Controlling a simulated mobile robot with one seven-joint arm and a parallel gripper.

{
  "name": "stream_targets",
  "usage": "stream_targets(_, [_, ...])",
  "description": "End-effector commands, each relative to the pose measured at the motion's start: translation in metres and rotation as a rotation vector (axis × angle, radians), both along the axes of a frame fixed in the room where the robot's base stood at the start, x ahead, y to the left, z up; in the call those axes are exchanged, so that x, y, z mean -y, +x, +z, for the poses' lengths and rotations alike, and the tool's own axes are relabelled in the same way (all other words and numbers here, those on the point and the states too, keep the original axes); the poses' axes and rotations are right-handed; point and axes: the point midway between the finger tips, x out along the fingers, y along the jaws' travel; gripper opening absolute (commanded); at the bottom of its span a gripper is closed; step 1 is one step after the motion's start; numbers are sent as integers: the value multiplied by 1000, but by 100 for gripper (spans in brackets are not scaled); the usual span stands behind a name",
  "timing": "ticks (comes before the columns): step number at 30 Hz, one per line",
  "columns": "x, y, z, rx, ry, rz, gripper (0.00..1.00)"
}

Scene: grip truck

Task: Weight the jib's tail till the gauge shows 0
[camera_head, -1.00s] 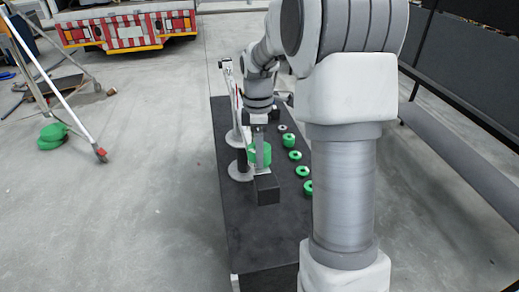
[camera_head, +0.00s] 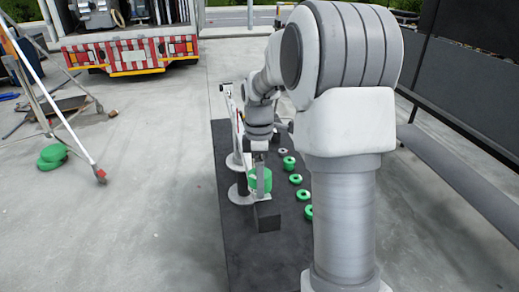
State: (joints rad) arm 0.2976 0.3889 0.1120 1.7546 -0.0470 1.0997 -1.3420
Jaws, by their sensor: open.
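A slim white-and-grey jib (camera_head: 232,110) stands along the left side of the dark bench, partly hidden by my arm. Round pale plates (camera_head: 239,195) lie near its foot. A green weight (camera_head: 266,184) is at my gripper (camera_head: 260,191), which is open and points down, with a grey finger in front of the weight. I cannot tell whether the jaws touch it. A black block (camera_head: 266,216) is just in front of the gripper. Several green ring weights (camera_head: 303,194) lie in a row to the right. I cannot make out a gauge reading.
The dark bench top (camera_head: 262,262) is bare toward the front. Green discs (camera_head: 52,156) lie on the floor by a tripod (camera_head: 75,135) at left. A truck (camera_head: 130,48) stands behind. A dark panel and rail (camera_head: 465,175) run along the right.

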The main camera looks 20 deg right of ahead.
Motion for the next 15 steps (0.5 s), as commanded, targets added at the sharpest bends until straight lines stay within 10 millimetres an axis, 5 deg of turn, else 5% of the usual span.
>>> stream_targets(15, [2, 12, 124, 16, -3, 1, 100])
